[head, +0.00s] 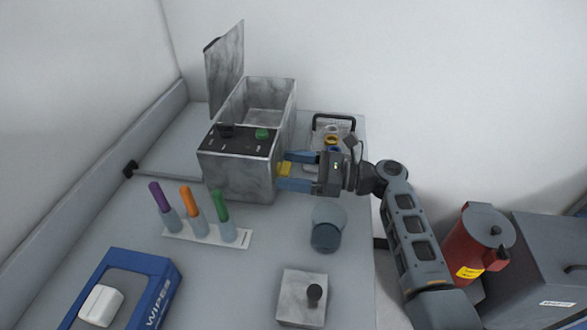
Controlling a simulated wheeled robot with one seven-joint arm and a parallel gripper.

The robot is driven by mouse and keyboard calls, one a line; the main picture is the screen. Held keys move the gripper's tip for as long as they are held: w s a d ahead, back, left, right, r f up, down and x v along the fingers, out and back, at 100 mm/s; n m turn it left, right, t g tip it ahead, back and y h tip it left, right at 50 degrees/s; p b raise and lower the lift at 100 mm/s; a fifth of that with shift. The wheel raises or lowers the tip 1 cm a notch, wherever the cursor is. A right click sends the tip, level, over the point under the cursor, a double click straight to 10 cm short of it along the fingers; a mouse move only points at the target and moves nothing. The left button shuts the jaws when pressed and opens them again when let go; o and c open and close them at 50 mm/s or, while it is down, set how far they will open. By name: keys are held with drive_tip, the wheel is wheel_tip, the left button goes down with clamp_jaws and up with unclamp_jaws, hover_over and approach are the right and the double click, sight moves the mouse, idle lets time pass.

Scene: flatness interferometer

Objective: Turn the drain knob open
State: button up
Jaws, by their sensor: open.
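A grey, marbled metal bath (238,175) stands at the back of the bench with its lid (226,70) raised. A small yellow knob (285,170), which looks like the drain knob, is on the right side of the bath, low down. My gripper (283,171) reaches in from the right with its two blue fingers open, one above and one below the yellow knob. The fingertips are close to the bath's side wall. I cannot tell whether the fingers touch the knob. The knob's exact angle is too small to read.
The bath's top panel has a black knob (226,130) and a green button (262,134). A wire-handled rack (333,120) stands behind my gripper. A jar (327,230), a pen holder (205,235), a wipes box (120,287) and a knobbed block (301,298) stand in front.

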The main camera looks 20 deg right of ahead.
drive_tip(key=b+v, duration=0.1)
drive_tip(key=v, duration=0.6)
drive_tip(key=shift+s+d, duration=0.2)
drive_tip(key=shift+d, duration=0.15)
